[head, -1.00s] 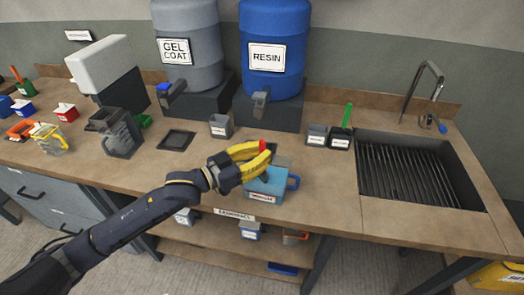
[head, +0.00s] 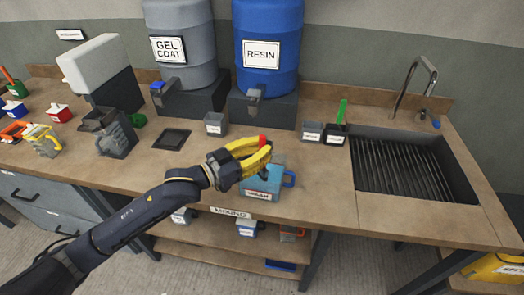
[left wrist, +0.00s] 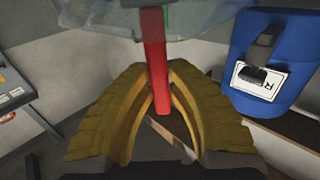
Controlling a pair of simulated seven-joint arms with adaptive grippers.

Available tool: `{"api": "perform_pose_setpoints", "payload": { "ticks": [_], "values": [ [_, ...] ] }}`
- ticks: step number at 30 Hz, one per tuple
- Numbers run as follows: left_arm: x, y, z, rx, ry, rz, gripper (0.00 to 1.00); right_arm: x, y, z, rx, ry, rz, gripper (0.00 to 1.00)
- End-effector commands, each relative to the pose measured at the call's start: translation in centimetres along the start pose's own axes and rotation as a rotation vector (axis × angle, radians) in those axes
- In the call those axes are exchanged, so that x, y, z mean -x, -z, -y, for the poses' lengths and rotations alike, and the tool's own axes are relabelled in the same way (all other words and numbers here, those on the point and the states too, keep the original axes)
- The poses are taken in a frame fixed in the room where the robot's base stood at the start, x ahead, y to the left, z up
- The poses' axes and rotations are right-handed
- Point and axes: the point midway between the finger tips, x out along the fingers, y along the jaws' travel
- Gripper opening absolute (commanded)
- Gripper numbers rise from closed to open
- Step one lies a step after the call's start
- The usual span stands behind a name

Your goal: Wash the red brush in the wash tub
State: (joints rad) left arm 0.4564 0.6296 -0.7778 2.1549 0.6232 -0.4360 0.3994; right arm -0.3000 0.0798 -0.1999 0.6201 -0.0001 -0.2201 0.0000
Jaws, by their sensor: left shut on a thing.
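My left gripper (head: 264,150) is shut on the red brush, whose red handle tip (head: 262,139) shows between the yellow fingers in the head view. In the left wrist view the red brush (left wrist: 156,70) runs between the fingers (left wrist: 158,90) towards a pale, see-through shape at the top edge. A light-blue tub with a blue side handle, which looks like the wash tub (head: 262,184), stands on the bench just below the gripper. The fingers overlap its top. The bristles are hidden, so I cannot tell how deep they are. My right gripper is not in view.
Behind stand the grey gel coat drum (head: 183,30) and the blue resin drum (head: 270,25). A green brush (head: 341,111) stands in a small pot to the right, beside a sink (head: 410,170) with a grating. Pots and tools crowd the left. Bench right of the tub is clear.

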Motion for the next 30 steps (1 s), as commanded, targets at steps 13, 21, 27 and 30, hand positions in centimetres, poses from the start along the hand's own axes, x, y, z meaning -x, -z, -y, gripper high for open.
{"api": "perform_pose_setpoints", "payload": {
  "ticks": [13, 21, 27, 30],
  "values": [
    [0.0, 3.1, 0.0, -0.001, 0.0, -0.002, 0.0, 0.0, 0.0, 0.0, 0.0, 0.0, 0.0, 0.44],
    [0.0, 4.9, 0.0, -0.001, 0.0, -0.001, 0.0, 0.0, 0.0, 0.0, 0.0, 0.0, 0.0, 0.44],
    [0.0, 6.3, 0.0, -0.002, 0.0, -0.001, 0.0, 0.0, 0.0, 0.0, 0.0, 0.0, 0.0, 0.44],
    [0.0, 6.9, 0.0, -0.001, 0.0, -0.002, 0.0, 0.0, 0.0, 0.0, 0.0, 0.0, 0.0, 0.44]
  ]
}}
